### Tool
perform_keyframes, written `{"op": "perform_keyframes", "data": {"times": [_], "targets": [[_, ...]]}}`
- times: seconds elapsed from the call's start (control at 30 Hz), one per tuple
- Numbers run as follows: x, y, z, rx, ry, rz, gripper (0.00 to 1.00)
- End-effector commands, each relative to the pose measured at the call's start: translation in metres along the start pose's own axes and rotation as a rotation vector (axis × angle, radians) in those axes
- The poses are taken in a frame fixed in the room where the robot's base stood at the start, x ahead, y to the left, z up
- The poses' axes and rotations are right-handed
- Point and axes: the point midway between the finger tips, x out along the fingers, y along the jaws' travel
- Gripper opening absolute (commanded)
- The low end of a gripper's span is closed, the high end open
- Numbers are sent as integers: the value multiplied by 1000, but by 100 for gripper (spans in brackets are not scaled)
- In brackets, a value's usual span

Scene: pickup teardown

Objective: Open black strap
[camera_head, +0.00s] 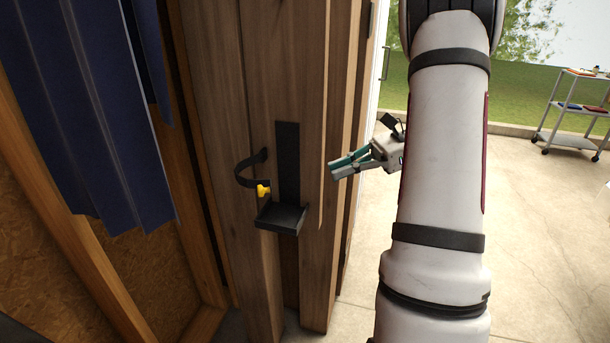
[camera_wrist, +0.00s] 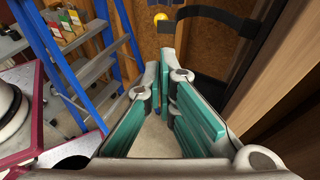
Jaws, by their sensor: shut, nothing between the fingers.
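The black strap (camera_head: 240,174) is a thin curved band standing out to the left of a black wall bracket (camera_head: 288,160) on a wooden post. A yellow knob (camera_head: 263,190) sits by the strap's lower end, above the bracket's small black tray (camera_head: 281,217). I cannot tell whether the strap is fastened at both ends. My gripper (camera_head: 332,170) is to the right of the bracket, apart from it, pointing left. In the wrist view, the gripper (camera_wrist: 166,68) is shut and empty; the strap (camera_wrist: 215,16) and yellow knob (camera_wrist: 160,16) show beyond the fingertips at the top.
The wooden post (camera_head: 225,90) carries the bracket, and its right edge lies close to my gripper. Blue corrugated panels (camera_head: 85,100) stand at left. A blue ladder (camera_wrist: 75,75) stands left in the wrist view. A wheeled cart (camera_head: 575,110) is far right. Concrete floor (camera_head: 545,220) is open.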

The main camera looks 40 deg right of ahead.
Motion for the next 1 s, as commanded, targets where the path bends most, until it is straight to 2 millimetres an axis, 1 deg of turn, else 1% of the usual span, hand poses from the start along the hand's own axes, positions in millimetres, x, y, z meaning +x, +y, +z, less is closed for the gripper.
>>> {"op": "perform_keyframes", "data": {"times": [0.4, 0.47, 0.6, 0.8, 1.0], "targets": [[80, 2, 2, -2, 0, 7, 0], [91, 2, 2, -2, 0, 6, 0], [110, 2, 8, -3, 1, 5, 0], [126, 1, 12, -3, 1, 4, 0], [128, 1, 12, -3, 2, 2, 0]]}}
